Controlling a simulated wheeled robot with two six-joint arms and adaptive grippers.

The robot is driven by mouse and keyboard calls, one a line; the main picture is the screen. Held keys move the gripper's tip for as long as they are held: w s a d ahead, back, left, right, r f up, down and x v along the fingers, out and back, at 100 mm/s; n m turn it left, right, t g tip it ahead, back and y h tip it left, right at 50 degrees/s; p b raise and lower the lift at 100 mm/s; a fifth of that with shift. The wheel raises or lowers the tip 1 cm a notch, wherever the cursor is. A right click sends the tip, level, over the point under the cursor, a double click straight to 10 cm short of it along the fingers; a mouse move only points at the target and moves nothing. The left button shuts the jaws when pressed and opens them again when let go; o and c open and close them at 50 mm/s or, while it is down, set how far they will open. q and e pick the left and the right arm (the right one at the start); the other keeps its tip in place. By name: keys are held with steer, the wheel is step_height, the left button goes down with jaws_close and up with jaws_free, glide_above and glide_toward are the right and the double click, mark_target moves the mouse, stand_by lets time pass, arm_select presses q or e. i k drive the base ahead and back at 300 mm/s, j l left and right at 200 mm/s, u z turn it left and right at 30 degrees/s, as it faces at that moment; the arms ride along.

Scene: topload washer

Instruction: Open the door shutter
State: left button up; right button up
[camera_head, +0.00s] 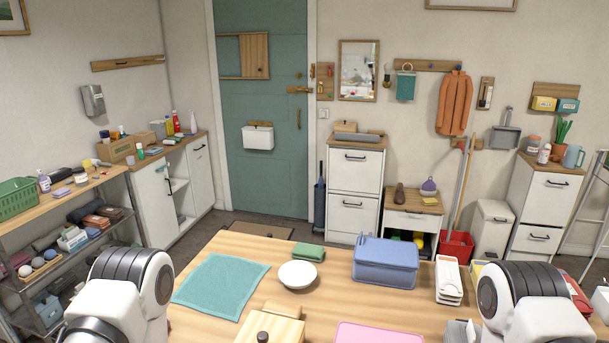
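The teal door (263,187) stands upright in the back wall and looks shut. Its shutter (255,55) is a wooden panel in a wood-edged frame high on the door. The panel covers the right part of that frame. The left part (229,57) shows a teal-grey surface; I cannot tell whether it is an opening or a backing. A brass lever handle (299,90) is at the door's right edge. Only links of my two arms show at the bottom left and bottom right. Neither gripper is in view.
A wooden table (190,322) lies between me and the door, with a teal cloth (221,285), a white bowl (298,274) and a blue box (386,262) on it. A shelf (75,200) stands left. A doormat (257,229) lies before the door.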

mark_target(254, 52)
steer(key=i+j, duration=0.1)
steer(key=j, duration=0.55)
steer(key=i+j, duration=0.1)
steer(key=j, duration=0.6)
steer(key=i+j, duration=0.1)
steer(key=j, duration=0.55)
steer(key=i+j, duration=0.1)
steer(key=j, duration=0.55)
steer(key=i+j+z, duration=0.1)
steer(key=j, duration=0.6)
steer(key=i+j, duration=1.05)
steer(key=j, duration=0.15)
steer(key=i, duration=1.15)
steer(key=i+z, duration=0.1)
steer(key=i, duration=1.05)
steer(key=i+l, duration=0.15)
steer(key=i, duration=0.75)
steer(key=i+l+z, duration=0.1)
steer(key=i, duration=0.75)
